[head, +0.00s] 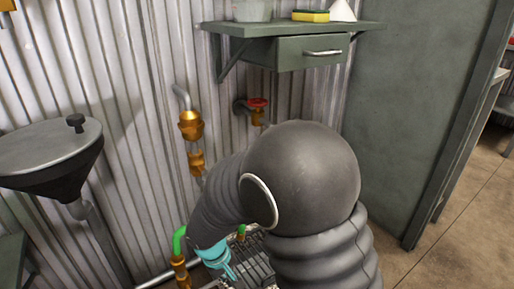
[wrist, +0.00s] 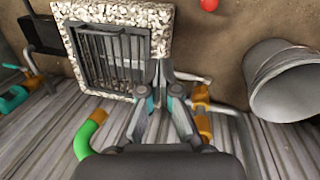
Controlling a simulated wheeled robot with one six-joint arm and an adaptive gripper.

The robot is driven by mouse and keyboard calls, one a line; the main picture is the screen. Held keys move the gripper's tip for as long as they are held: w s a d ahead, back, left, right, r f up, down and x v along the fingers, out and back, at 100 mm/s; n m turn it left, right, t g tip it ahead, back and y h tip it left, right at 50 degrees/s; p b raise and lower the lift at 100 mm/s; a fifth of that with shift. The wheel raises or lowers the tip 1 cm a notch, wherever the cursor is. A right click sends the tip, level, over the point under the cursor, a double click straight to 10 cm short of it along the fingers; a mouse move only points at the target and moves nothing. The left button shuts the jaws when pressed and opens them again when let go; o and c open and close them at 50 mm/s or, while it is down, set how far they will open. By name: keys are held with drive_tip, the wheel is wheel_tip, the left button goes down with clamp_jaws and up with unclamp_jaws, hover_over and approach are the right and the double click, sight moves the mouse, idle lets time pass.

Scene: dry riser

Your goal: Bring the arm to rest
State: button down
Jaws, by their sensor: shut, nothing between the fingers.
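My arm, in dark grey ribbed covers, fills the lower middle of the head view and bends down to the left. My gripper (head: 228,272) shows there as a teal piece low over a floor grate. In the wrist view my gripper (wrist: 162,68) has both fingers closing to a point at the tips, with nothing between them. The grate (wrist: 112,48) with its speckled stone rim lies behind the fingertips. My arm hides part of the grate in the head view.
A green pipe elbow (head: 179,241) on brass fittings stands close left of my gripper. A brass pipe (head: 191,126) and red-wheeled valve (head: 258,103) are on the corrugated wall. A shelf with drawer (head: 312,52) juts out above. A dark funnel basin (head: 50,150) stands left; a bucket (wrist: 288,82) shows right.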

drive_tip(key=s+d+r+m+t+y+p, duration=0.1)
drive_tip(key=s+d+r+m, duration=0.3)
drive_tip(key=d+r, duration=0.7)
drive_tip(key=s+d+r+m+t+y+p, duration=0.1)
drive_tip(key=s+d+r+m+t+p, duration=0.2)
drive_tip(key=s+d+r, duration=0.6)
drive_tip(key=d+r+m+p, duration=0.1)
drive_tip(key=d+r, duration=0.2)
drive_tip(key=r, duration=0.7)
drive_tip(key=shift+d+r, duration=0.2)
drive_tip(key=shift+d, duration=0.05)
